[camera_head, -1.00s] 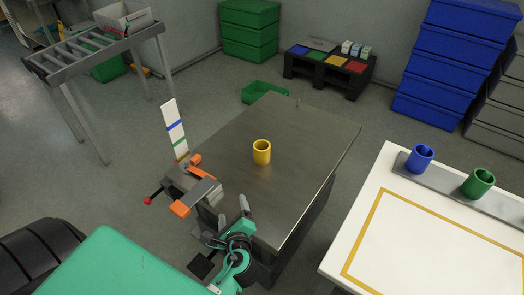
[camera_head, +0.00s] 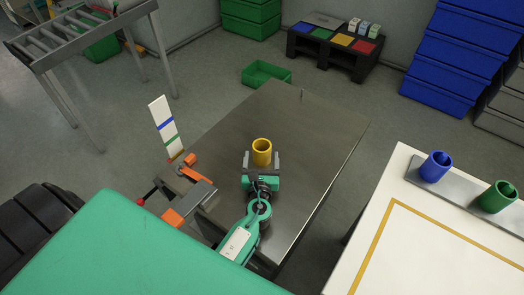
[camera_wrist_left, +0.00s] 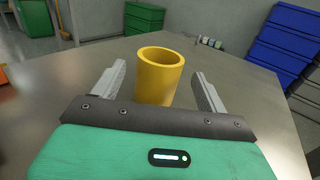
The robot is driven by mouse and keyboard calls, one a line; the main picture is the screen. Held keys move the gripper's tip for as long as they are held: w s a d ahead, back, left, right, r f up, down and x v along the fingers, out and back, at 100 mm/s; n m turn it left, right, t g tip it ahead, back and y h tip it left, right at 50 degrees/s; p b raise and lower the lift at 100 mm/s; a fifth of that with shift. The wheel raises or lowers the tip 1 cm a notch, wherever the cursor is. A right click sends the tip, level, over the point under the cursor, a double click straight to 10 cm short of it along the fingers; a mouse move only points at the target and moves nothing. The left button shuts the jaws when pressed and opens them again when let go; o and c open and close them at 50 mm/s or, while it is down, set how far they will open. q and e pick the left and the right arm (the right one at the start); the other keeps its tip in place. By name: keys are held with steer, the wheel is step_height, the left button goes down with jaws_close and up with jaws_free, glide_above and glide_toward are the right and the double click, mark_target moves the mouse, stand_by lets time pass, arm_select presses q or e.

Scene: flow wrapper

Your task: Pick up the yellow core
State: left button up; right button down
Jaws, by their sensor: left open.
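The yellow core (camera_head: 262,147) is a hollow cylinder standing upright on the grey metal table (camera_head: 285,110). My left gripper (camera_head: 262,160) is open just in front of it, its two grey fingers pointing toward the core. In the left wrist view the core (camera_wrist_left: 160,78) stands ahead between the spread fingertips of the gripper (camera_wrist_left: 160,80), with a gap on either side. The fingers do not grip it. The right gripper is not in view.
An orange and grey device (camera_head: 188,190) with a striped upright strip (camera_head: 163,122) is at the table's left edge. A white table (camera_head: 440,245) at right holds a blue core (camera_head: 435,166) and a green core (camera_head: 497,197). The table's far part is clear.

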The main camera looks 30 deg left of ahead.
mark_target(262, 141)
arm_select(q)
steer(key=shift+x, duration=2.75)
steer(key=shift+f, duration=0.15)
steer(key=c, duration=1.1)
steer(key=shift+o, duration=0.2)
